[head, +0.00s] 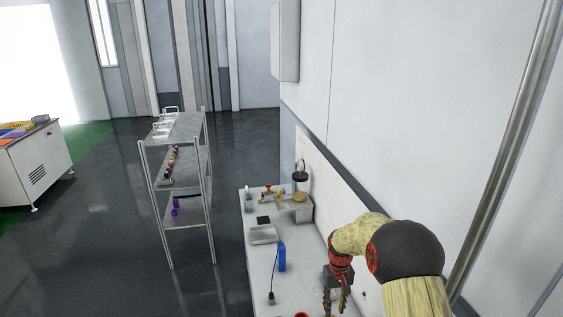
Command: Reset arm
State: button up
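My arm reaches in from the lower right of the head view, over a white bench (258,284) along the wall. My gripper (338,300) points down at the end of the arm, near the bottom edge of the view. It looks dark with an orange-brown part beside it. Its fingertips are small and partly cut by the dim detail, so I cannot tell whether they are apart or together. No object shows clearly between them.
On the bench are a blue bottle-like item (282,257), a dark-tipped cable item (271,297), a pale tray (263,235) and a glass-and-brass device (300,185). A metal shelf rack (211,200) stands left of it. A white cabinet (38,165) is farther left. Open floor lies between.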

jog(key=s+r+t+b, duration=0.2)
jog(key=s+r, duration=0.5)
jog(key=s, duration=0.4)
jog(key=s+r+m+t+b, duration=0.1)
jog(key=s+r+b, duration=0.3)
jog(key=s+r, duration=0.4)
jog(key=s+r+t+b, duration=0.3)
jog(key=s+r, duration=0.4)
jog(key=s, duration=0.8)
jog(key=shift+s+r+t, duration=0.4)
jog(key=shift+t, duration=0.1)
